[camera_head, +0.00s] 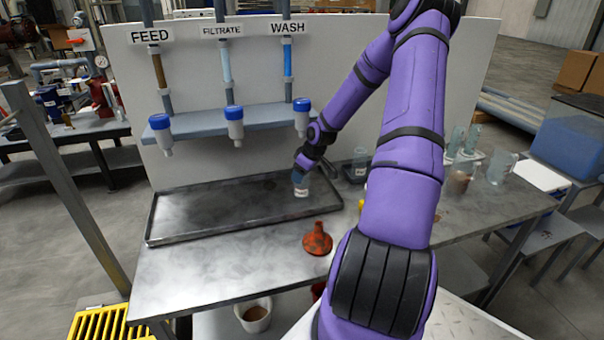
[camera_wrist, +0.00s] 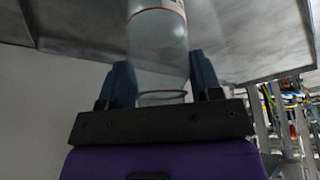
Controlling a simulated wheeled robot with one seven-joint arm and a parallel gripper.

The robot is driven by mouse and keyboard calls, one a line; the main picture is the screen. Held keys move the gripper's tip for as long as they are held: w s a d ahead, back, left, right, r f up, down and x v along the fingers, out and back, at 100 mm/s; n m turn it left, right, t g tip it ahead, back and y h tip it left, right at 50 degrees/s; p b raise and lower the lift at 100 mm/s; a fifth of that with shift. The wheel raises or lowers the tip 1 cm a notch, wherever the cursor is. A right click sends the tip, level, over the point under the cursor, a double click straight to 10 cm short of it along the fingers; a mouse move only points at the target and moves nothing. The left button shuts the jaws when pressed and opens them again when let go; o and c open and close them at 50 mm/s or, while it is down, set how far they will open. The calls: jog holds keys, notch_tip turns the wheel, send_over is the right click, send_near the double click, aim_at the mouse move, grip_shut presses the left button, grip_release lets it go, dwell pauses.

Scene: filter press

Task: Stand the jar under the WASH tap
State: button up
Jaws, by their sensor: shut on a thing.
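My gripper (camera_head: 299,174) is shut on a clear jar (camera_head: 301,189) with a pale label, near the right end of the dark metal tray (camera_head: 210,212). The wrist view shows the jar (camera_wrist: 158,45) between the two blue fingers (camera_wrist: 164,82), with its round rim close to the gripper's body. The WASH tap (camera_head: 302,118), with a blue top, hangs from the shelf above my gripper. The jar shows below that tap in the head view. I cannot tell whether it touches the tray or is exactly beneath the spout.
The FILTRATE tap (camera_head: 234,122) and FEED tap (camera_head: 160,133) hang further left. An orange-red funnel-shaped thing (camera_head: 317,240) stands in front of the tray. Glassware (camera_head: 361,163) stands right of the tray, partly behind my arm. The tray's left and middle are clear.

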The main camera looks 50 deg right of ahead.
jog(key=shift+f, duration=0.1)
jog(key=o, duration=0.9)
